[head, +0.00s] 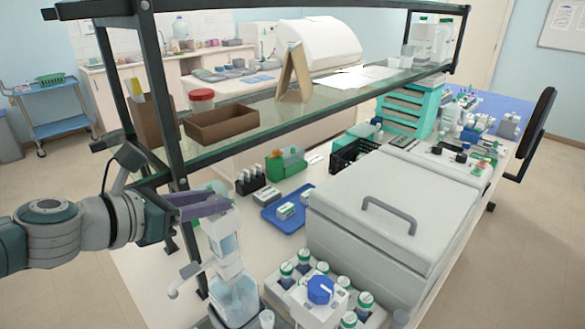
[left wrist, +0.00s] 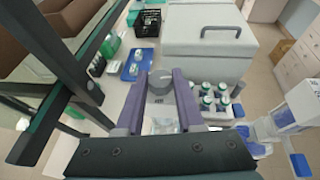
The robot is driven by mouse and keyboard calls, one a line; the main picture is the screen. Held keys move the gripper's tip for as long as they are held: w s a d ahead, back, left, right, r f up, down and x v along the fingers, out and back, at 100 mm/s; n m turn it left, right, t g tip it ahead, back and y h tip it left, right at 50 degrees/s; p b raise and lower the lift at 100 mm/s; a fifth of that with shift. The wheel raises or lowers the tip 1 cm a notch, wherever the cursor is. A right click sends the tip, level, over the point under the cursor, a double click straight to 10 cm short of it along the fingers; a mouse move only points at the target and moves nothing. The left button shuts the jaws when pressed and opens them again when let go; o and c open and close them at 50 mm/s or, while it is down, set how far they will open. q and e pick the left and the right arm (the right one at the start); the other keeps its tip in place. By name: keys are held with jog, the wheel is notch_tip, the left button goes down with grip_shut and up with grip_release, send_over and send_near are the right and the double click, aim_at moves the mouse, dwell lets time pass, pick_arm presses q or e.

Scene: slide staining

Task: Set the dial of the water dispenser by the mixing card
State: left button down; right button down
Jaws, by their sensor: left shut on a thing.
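The water dispenser (head: 224,243) is a white column above a clear vessel of bluish liquid (head: 238,298), at the bench's near left corner. My left gripper (head: 222,202) is at its top, with its purple fingers on either side of the head. In the left wrist view, the left gripper (left wrist: 168,92) is shut on the round grey dial (left wrist: 159,82). The dial's marks and setting are too small to read. A folded brown stand (head: 295,74) is on the glass shelf; I cannot tell whether it is the mixing card. My right gripper is not in view.
White-and-green capped bottles (head: 286,270) stand close right of the dispenser, around a blue-knobbed piece (head: 320,289). A large grey lidded box (head: 390,215) is beyond. A blue tray (head: 270,214) lies behind. A dark shelf post (head: 158,95) rises close to my left arm.

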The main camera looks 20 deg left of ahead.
pick_arm(q)
jog(key=shift+a+m+g+h+b, duration=0.15)
jog(key=shift+m+g+h+b, duration=0.15)
jog(key=shift+m+h+b, duration=0.55)
jog(key=c, duration=0.5)
grip_release()
jog(key=shift+h, duration=0.25)
jog(key=v, duration=0.9)
jog(key=shift+s+a+r, duration=0.1)
jog(key=shift+s+r, duration=0.1)
jog(key=shift+s, duration=0.15)
